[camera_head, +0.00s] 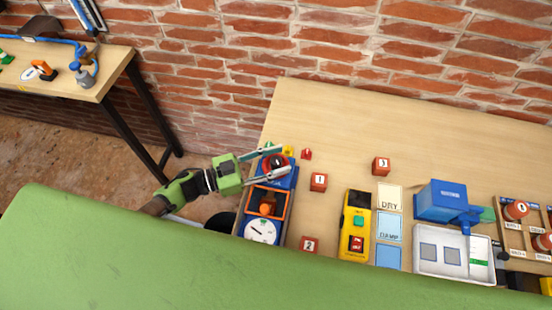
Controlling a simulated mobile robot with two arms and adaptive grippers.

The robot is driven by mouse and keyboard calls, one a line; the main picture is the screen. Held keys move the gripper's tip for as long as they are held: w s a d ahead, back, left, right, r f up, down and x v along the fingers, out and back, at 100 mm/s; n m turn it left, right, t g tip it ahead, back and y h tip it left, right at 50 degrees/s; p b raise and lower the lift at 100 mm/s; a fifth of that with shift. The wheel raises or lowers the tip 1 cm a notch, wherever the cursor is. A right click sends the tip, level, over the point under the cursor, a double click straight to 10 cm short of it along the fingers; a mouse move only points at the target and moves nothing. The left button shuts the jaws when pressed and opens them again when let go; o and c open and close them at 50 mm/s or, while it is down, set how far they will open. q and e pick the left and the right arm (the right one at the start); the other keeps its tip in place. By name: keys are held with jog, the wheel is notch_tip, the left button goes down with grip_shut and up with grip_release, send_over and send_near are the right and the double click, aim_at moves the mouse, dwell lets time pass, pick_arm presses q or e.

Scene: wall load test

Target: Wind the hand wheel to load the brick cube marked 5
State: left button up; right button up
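The blue press (285,226) stands at the left end of the table, with an orange frame and a round white dial (262,231). A reddish-brown brick cube (267,204) sits inside the frame; I cannot read its mark. The dark red hand wheel (277,163) is at the far end of the press. My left gripper (285,160) reaches in from the left. Its fingers are spread, one on either side of the wheel; I cannot tell if they touch it. My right gripper is not in view.
Cubes marked 1 (318,181), 2 (309,245) and 3 (381,166) stand on the table. A yellow device (356,216) holds a red cube. Mats, a blue machine (440,200), a white tray (425,270) and a wooden rack (513,237) lie right. The back of the table is clear.

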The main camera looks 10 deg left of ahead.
pick_arm(q)
grip_shut()
jog(key=shift+f+m+g+h+b, duration=0.25)
jog(key=shift+m+g+b, duration=0.25)
jog(key=shift+b, duration=0.4)
jog(key=m+g+b, duration=0.2)
jog(key=g+b, duration=0.2)
jog(key=b, duration=0.1)
jog(key=m+g+h+b, duration=0.1)
jog(key=m+g+b, duration=0.2)
jog(key=g+b, duration=0.1)
jog(key=m+g+b, duration=0.2)
jog(key=g+b, duration=0.2)
jog(key=b, duration=0.2)
jog(key=shift+m+h, duration=0.3)
jog(key=shift+h, duration=0.05)
jog(key=shift+m+g+b, duration=0.5)
jog(key=shift+g+b, duration=0.2)
jog(key=shift+b, duration=0.5)
jog(key=shift+r+g, duration=0.2)
jog(key=shift+g, duration=0.1)
grip_release()
